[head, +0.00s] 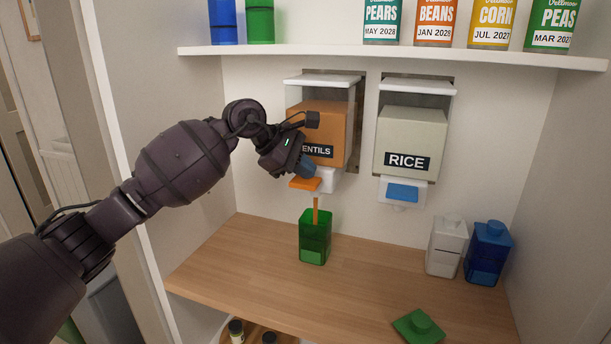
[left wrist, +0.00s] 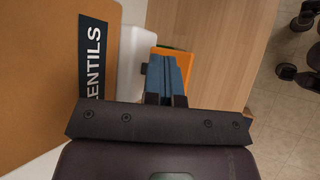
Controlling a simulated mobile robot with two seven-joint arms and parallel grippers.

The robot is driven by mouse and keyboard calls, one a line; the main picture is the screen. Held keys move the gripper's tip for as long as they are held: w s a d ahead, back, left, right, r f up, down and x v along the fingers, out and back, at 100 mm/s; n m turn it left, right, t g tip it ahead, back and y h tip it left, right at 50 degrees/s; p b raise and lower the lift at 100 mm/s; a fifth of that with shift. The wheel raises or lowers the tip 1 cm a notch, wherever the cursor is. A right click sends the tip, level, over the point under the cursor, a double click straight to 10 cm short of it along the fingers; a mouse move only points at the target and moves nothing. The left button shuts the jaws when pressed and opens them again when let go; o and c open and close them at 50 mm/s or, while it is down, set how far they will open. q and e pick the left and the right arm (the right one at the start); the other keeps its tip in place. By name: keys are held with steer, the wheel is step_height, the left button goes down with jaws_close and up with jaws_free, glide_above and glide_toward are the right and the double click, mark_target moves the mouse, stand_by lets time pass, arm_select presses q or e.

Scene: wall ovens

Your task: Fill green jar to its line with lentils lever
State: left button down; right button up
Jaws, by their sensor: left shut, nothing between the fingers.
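The lentils dispenser (head: 320,125) hangs on the wall with an orange box and a dark label. Its orange lever (head: 304,184) sticks out below; it also shows in the left wrist view (left wrist: 188,62). My left gripper (head: 306,171) is shut and empty, its blue fingertips at the lever, seemingly touching it from above. A thin orange stream (head: 315,207) falls from the spout into the open green jar (head: 314,238), which stands upright on the counter. The jar's lower part looks lighter green; I cannot make out its line or the fill level. My right gripper is out of view.
The rice dispenser (head: 411,140) with a blue lever hangs to the right. A white jar (head: 446,247) and a blue jar (head: 487,253) stand at the counter's right. A green lid (head: 419,326) lies at the front. A shelf (head: 400,54) with cans runs above.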

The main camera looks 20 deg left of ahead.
arm_select(q)
steer(key=shift+f, duration=0.15)
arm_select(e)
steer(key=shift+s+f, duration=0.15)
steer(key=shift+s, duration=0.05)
arm_select(q)
steer(key=shift+r, duration=0.45)
steer(key=shift+r+p, duration=0.4)
steer(key=shift+r, duration=0.45)
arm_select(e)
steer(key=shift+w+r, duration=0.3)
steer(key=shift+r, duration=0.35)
arm_select(q)
steer(key=shift+r, duration=0.1)
